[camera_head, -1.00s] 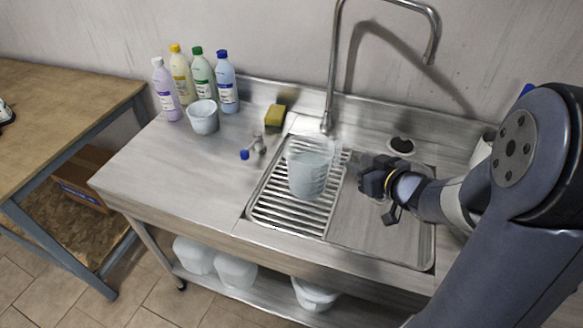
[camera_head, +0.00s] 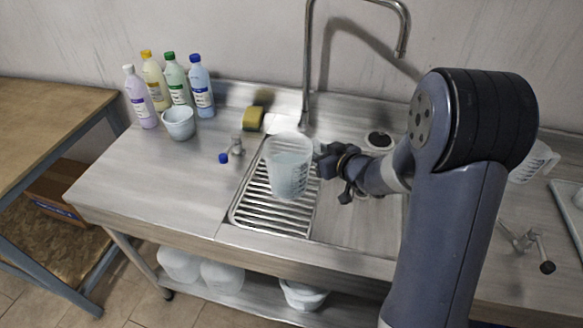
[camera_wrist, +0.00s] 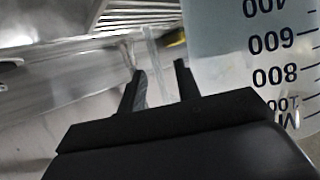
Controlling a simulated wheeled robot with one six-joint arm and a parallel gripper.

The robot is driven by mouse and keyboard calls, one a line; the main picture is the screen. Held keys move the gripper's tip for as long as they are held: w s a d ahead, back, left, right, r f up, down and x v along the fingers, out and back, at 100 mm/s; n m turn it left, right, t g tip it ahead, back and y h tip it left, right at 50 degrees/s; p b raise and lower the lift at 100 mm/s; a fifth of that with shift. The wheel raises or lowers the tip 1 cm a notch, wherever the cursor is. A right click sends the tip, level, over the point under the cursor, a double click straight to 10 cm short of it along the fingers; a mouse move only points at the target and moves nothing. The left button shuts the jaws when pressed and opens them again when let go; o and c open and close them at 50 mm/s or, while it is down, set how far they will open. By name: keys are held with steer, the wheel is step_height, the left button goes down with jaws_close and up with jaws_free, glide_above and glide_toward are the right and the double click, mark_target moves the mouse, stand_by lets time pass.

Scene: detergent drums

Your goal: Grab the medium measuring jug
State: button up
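A translucent, pale blue measuring jug (camera_head: 288,168) stands upright on the ribbed drainer (camera_head: 262,207) left of the sink basin. In the wrist view the jug wall (camera_wrist: 240,60) fills the right side, with printed numbers such as 600 and 800 upside down. My gripper (camera_head: 322,165) is close against the jug's right side in the head view. In the wrist view my gripper (camera_wrist: 159,68) has its two fingers apart. A thin translucent strip shows between and beyond the fingertips; I cannot tell for sure that it is the jug's handle.
Several bottles (camera_head: 170,88) and a small bucket (camera_head: 179,122) stand at the back left. A yellow sponge (camera_head: 253,119) and tall tap (camera_head: 307,70) are behind the jug. Another white jug (camera_head: 533,162) stands at the right. White containers (camera_head: 222,275) sit on the shelf below.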

steer(key=shift+c, duration=0.4)
jaws_close()
stand_by(0.6)
steer(key=shift+r, duration=0.1)
